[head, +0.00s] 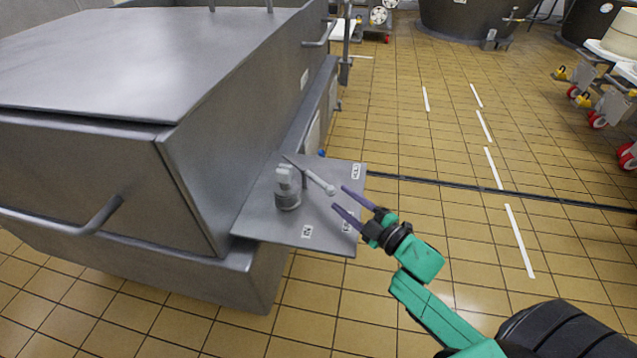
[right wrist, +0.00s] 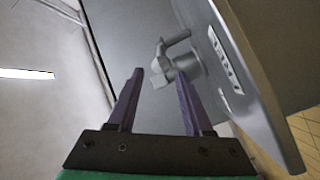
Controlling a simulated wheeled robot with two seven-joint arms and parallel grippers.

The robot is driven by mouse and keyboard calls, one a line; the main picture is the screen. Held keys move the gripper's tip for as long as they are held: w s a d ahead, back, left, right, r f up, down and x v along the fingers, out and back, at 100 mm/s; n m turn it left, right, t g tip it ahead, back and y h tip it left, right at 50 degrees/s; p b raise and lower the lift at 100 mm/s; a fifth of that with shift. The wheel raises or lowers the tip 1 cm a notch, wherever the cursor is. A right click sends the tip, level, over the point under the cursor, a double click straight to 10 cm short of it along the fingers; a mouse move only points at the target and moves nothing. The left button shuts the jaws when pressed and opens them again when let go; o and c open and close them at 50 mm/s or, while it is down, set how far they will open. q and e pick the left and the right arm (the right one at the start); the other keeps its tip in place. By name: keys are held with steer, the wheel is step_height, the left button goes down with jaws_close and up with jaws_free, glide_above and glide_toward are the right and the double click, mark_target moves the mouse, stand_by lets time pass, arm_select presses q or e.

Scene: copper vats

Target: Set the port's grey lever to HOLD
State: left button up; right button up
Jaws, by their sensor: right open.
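The port is a grey metal plate (head: 265,222) jutting from the side of a large grey vat. On it stands the grey lever (head: 318,180), a thin rod with a rounded end pointing toward my right gripper. Beside it is a short round grey post with an upright block (head: 287,188). Small white labels lie on the plate, too small to read. My right gripper (head: 340,199) is open and empty, its purple fingers over the plate's right edge, near the rod's end but apart from it. In the right wrist view, a grey fitting (right wrist: 180,66) shows beyond the open fingers.
The large grey vat (head: 95,60) fills the left, with a bar handle (head: 75,222) at its front. Tiled floor (head: 430,150) to the right is open. Wheeled carts (head: 600,95) stand at the far right, and dark round vats at the back.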

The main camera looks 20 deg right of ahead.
mark_target(326, 188)
steer(key=b+x, duration=0.1)
steer(key=x, duration=0.8)
steer(key=shift+w+a+f, duration=0.1)
steer(key=shift+w, duration=0.15)
arm_select(q)
steer(key=shift+w+d+r, duration=0.1)
steer(key=shift+w+r, duration=0.2)
steer(key=shift+w, duration=0.2)
steer(key=shift+w+d+r, duration=0.1)
steer(key=shift+w+r, duration=0.15)
steer(key=shift+w, duration=0.25)
arm_select(e)
jaws_close()
